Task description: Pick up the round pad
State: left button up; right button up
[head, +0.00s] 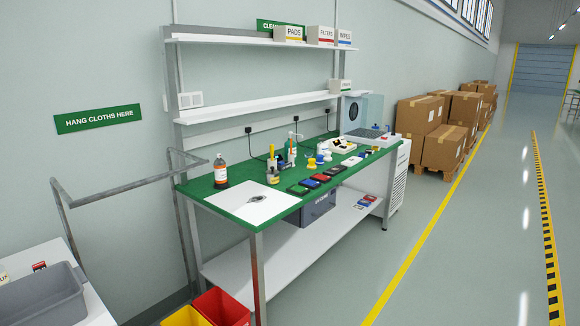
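I cannot make out the round pad for certain at this distance. Small yellow and blue round items (311,163) stand on the green-topped bench (225,196) among other small things. A white box marked PADS (288,34) sits on the upper shelf (250,38); its inside is hidden. Neither of my grippers is in view.
A white sheet (240,207) with a thin dark item lies at the bench's near end, by an amber bottle (220,172). Dark, red and blue flat pieces (310,182) line the front edge. A metal rail (125,186) and red bin (221,308) stand nearer.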

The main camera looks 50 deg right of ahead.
aim_at(311, 166)
jog(key=z, duration=1.75)
jog(key=i, duration=0.15)
